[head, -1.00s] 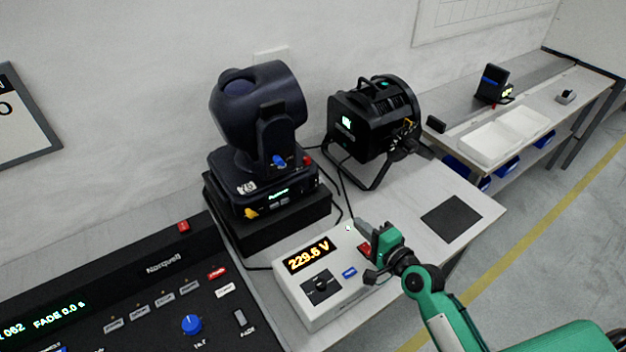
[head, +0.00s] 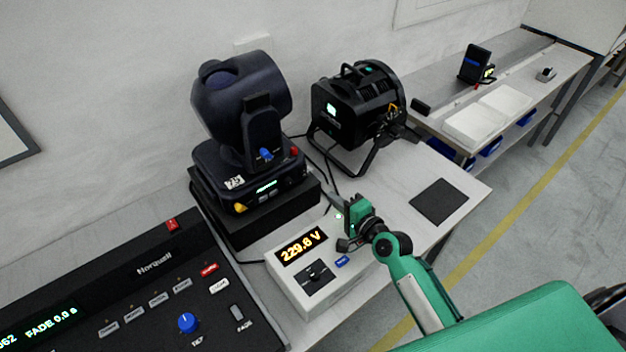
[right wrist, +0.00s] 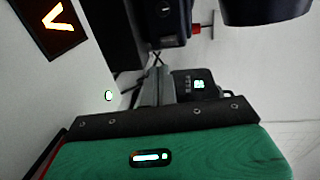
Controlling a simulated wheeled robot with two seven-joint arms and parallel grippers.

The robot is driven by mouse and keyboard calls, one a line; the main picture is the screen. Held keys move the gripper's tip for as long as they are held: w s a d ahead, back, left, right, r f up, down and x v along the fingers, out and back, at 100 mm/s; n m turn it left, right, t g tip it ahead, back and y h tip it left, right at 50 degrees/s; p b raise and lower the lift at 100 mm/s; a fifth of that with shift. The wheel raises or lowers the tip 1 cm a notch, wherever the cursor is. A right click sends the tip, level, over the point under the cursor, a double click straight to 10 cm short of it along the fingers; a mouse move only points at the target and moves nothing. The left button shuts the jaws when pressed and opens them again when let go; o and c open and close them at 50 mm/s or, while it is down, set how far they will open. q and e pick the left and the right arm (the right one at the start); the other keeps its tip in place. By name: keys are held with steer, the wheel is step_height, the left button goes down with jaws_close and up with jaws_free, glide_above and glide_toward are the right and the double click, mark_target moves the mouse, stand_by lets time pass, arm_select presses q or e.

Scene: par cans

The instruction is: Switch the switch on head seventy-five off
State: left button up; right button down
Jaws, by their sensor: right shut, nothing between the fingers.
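A dark moving head (head: 245,115) stands on a black plinth at the back. Its base carries a lit display, a blue knob (head: 266,154), a yellow part (head: 240,208) and a small red control (head: 294,152). A black fan-shaped lamp (head: 358,105) with a lit screen stands to its right. I cannot read which unit is seventy-five. My right gripper (head: 335,202) is shut and empty above the back right of the grey meter box, its fingers pointing toward the gap between the units. Its fingers also show in the right wrist view (right wrist: 155,85). My left gripper is out of view.
A black console (head: 100,285) fills the lower left. Cables run behind the box. A dark mat (head: 438,202) lies on the right, with bare table around it.

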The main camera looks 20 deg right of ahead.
steer(key=p+x, duration=0.1)
steer(key=x, duration=0.8)
steer(key=shift+w, duration=0.15)
steer(key=shift+w+a+p, duration=0.15)
steer(key=shift+w+p, duration=0.05)
steer(key=shift+p, duration=0.1)
steer(key=shift+f, duration=0.1)
steer(key=b, duration=0.3)
glide_toward(306, 176)
steer(key=v, duration=0.6)
steer(key=shift+s+f, duration=0.1)
steer(key=shift+s, duration=0.2)
